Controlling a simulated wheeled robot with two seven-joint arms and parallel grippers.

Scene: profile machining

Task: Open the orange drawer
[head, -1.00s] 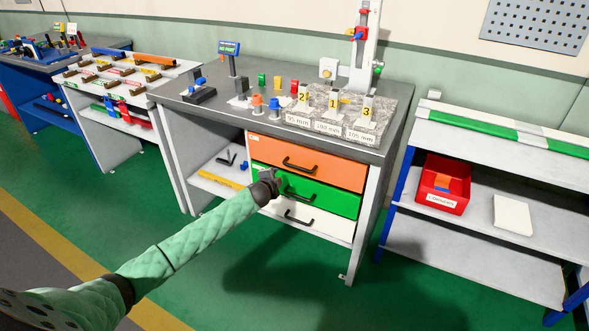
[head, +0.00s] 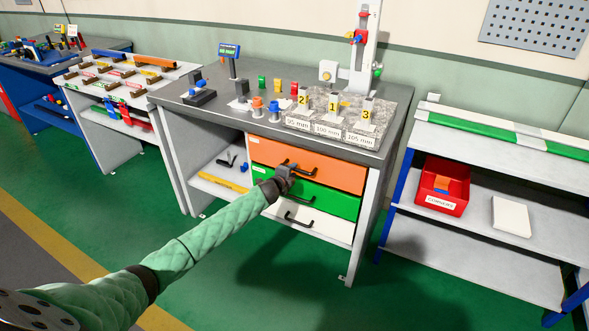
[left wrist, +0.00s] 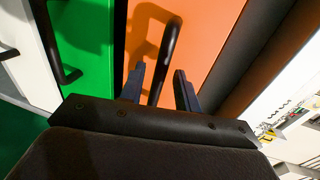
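The orange drawer (head: 335,171) is the top one of three in the grey-topped bench and looks closed. Its black bar handle (head: 305,171) is on its front; it also shows in the left wrist view (left wrist: 170,48). My left gripper (head: 289,168) is at the left part of this handle. In the left wrist view its two fingers (left wrist: 160,72) are apart, with the handle bar running between them. I cannot tell whether either finger touches it. The gripper hides part of the drawer front and handle in the head view. My right gripper is not in view.
Below are a green drawer (head: 335,200) and a white drawer (head: 325,226), each with a black handle. Gauge blocks and a granite plate (head: 375,137) stand on the bench top. A shelf with a red bin (head: 443,187) is at the right. The floor in front is clear.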

